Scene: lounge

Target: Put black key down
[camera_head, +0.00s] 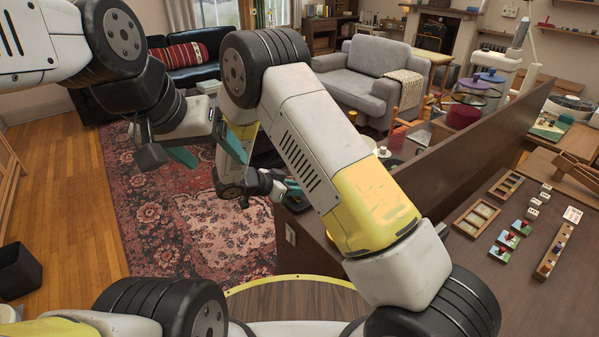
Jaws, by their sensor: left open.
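I cannot make out a black key in the head view. My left gripper (210,158) is open above the patterned rug, its teal fingers spread apart with nothing visible between them. My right gripper (291,187) is lower, beside the near end of the dark wooden desk (345,262). Its teal fingertips show only in part and very small, so I cannot tell its opening or whether it holds anything. A small dark patch lies by its fingers, too unclear to name. My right arm hides much of the desk's left part.
The desk at right bears small wooden trays (476,217) and several little coloured pieces. A brown upright panel (480,120) divides it from other items. A grey armchair (370,80) and a dark sofa (187,60) stand behind. The red rug (150,215) has clear floor room.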

